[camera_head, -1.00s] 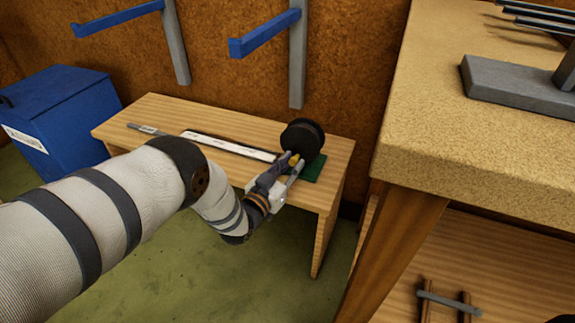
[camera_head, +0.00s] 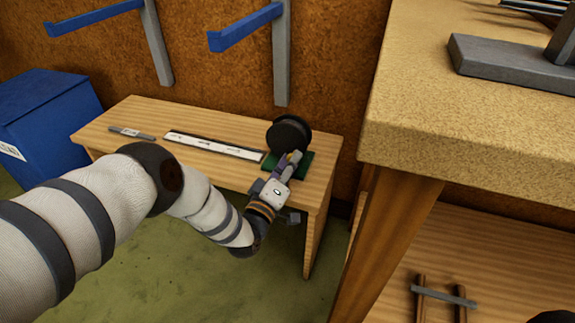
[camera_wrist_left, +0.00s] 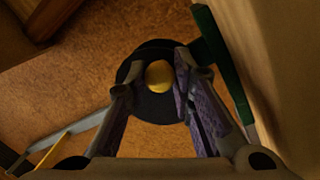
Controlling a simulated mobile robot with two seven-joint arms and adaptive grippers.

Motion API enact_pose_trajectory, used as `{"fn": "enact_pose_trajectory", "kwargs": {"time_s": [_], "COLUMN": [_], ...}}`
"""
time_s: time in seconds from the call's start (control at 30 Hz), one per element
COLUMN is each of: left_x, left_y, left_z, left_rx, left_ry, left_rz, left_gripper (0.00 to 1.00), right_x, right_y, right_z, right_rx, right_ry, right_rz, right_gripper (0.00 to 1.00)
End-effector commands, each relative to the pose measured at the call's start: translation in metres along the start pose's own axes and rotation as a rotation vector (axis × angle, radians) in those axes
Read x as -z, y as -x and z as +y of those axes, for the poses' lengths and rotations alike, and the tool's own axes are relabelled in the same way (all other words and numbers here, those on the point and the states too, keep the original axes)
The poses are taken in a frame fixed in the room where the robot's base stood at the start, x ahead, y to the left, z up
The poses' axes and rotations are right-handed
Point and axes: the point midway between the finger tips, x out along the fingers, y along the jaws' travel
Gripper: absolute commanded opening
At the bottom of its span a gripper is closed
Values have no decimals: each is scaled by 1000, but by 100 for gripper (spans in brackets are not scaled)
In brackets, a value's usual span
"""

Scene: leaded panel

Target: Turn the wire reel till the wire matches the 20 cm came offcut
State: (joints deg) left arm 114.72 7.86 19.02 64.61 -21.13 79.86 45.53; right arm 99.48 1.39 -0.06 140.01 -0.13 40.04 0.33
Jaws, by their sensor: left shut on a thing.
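The black wire reel (camera_head: 289,133) stands on a green base (camera_head: 304,163) at the right end of the low wooden bench. My left gripper (camera_head: 291,160) is at its near side, with its fingers closed about the reel's yellow knob (camera_wrist_left: 158,76). The knob shows between the two fingertips in the left wrist view, in front of the dark reel disc (camera_wrist_left: 155,105). A short grey strip with a pale label (camera_head: 131,133), perhaps the came offcut, lies at the bench's left. A long white marked strip (camera_head: 214,145) lies between it and the reel. I cannot make out any wire. My right gripper is not in view.
A blue bin (camera_head: 40,125) stands left of the wooden bench (camera_head: 105,125). Blue wall brackets (camera_head: 245,28) hang above. A tall speckled-top table (camera_head: 470,120) closes off the right side. The green floor (camera_head: 170,270) in front of the bench is clear.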

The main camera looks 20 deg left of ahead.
Motion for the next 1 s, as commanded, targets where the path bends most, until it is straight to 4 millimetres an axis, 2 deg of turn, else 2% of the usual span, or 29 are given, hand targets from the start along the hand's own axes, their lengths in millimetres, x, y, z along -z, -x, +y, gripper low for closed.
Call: {"fn": "enact_pose_trajectory", "kwargs": {"time_s": [0.6, 1.0], "left_x": [2, 7], "left_y": [-3, -4], "left_z": [21, 30], "left_rx": [-13, -19], "left_ry": [572, 850], "left_rz": [86, 128], "left_gripper": [0, 0], "right_x": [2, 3], "right_y": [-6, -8], "right_z": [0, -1], "right_rx": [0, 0], "right_ry": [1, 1], "right_rz": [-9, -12], "right_gripper": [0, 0]}}
